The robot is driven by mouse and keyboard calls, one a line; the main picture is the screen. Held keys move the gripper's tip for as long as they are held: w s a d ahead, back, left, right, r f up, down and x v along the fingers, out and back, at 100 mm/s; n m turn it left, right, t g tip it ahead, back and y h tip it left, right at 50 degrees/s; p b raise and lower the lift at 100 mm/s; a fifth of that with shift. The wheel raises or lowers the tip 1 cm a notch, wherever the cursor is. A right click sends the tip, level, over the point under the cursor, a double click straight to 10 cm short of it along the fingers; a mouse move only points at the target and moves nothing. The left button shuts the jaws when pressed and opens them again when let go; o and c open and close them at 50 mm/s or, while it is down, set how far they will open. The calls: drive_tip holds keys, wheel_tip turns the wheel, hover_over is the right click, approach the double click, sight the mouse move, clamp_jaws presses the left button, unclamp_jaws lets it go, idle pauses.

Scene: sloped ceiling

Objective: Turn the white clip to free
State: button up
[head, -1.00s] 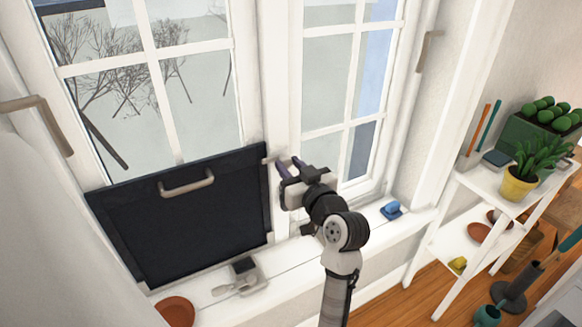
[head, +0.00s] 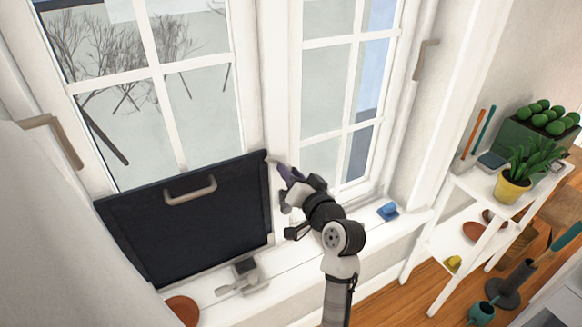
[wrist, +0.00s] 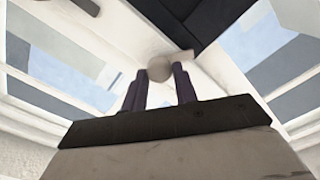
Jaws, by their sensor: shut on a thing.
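The white clip (head: 273,158) is a small pale piece at the top right corner of the dark panel (head: 185,225), which stands against the left window. In the wrist view its round pale knob (wrist: 159,66) sits between the two dark fingers, and a short tab runs right to the edge of the dark panel (wrist: 185,18). My gripper (head: 284,173) is shut on the clip, rolled to a tilt; its fingers (wrist: 159,78) stand on both sides of the knob. In the head view the fingers partly hide the clip.
A grey handle (head: 190,188) is on the panel's front. On the sill are a grey block (head: 245,273), a terracotta dish (head: 183,310) and a blue object (head: 388,211). A white shelf (head: 475,195) with plants stands right. Window handles (head: 424,60) stick out at both sides.

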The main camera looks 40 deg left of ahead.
drive_tip(key=shift+f+m+p, duration=0.1)
drive_tip(key=shift+m+p, duration=4.05)
drive_tip(key=shift+m, duration=1.05)
drive_tip(key=o, duration=0.9)
drive_tip(key=shift+o, duration=0.2)
drive_tip(key=b+v, duration=0.4)
drive_tip(key=v, duration=0.9)
drive_tip(key=shift+d, duration=0.4)
